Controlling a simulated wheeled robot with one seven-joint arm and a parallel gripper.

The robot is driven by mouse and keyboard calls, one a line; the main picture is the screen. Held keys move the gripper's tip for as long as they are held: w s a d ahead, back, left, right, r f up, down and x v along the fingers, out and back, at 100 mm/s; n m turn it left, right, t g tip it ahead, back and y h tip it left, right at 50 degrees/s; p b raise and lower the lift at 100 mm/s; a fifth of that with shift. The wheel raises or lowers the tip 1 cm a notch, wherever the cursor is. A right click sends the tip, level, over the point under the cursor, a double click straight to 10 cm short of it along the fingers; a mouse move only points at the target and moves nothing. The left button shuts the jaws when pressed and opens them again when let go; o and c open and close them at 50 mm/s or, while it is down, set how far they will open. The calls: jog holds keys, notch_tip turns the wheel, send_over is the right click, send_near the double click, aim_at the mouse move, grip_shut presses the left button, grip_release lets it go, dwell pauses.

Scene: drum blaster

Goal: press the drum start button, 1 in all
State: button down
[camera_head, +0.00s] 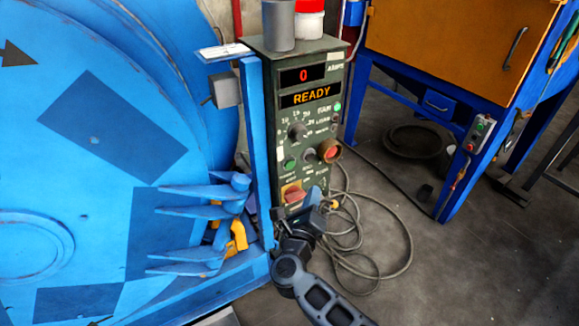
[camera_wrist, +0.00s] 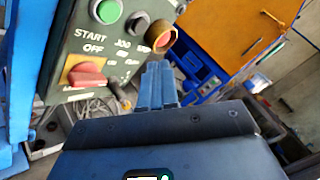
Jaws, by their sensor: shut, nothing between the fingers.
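The dark green control box (camera_head: 316,118) stands beside the big blue drum machine, its displays reading 0 and READY. The green start button (camera_head: 290,163) is on its lower left face; in the wrist view the green button (camera_wrist: 107,12) shows at the top, above the word START. My gripper (camera_head: 316,194) is shut and empty, low in front of the box's right side, below the button. In the wrist view my shut fingers (camera_wrist: 158,66) point up the picture, right of and below the green button and apart from it.
A red rotary switch (camera_head: 293,195) on a yellow plate sits below the green button. A red button (camera_head: 330,151) in a round collar is to the right. Blue clamp arms (camera_head: 205,212) are left of the box. Cables (camera_head: 375,240) loop on the floor.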

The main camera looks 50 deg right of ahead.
aim_at(289, 164)
jog(key=w+d+b, duration=0.2)
jog(key=w+b, duration=0.1)
jog(key=w, duration=0.4)
jog(key=shift+w+d, duration=0.15)
jog(key=shift+w, duration=0.25)
jog(key=shift+w, duration=0.15)
dwell(1.7)
jog(key=shift+w+d, duration=0.1)
jog(key=shift+w, duration=0.2)
